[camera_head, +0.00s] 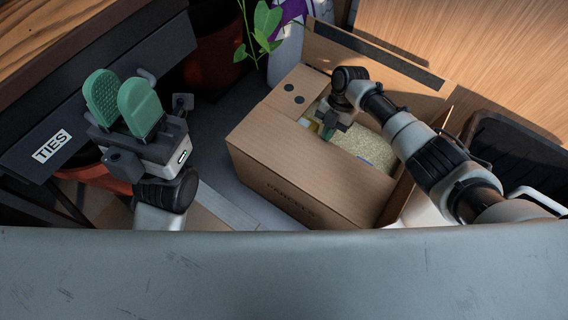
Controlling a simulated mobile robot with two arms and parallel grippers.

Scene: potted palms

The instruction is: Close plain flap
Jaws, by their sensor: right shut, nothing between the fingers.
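The open cardboard box (290,180) stands at centre right, with printed lettering on its front. A flap with two dark dots (289,93) lies over the left end of its opening. The back flap (345,62) stands up with a dark strip along its edge. A flap without visible marks (401,199) stands raised at the right end, partly hidden by my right arm. My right gripper (327,133) is shut and points down at the box opening, above the contents. My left gripper (122,100), with green finger pads, is open and empty, left of the box.
Pale granular fill (367,148) shows in the box. A shelf edge labelled TIES (52,146) is close behind my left gripper. A plant (262,28) stands behind the box, and a dark tray (515,150) is at the right.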

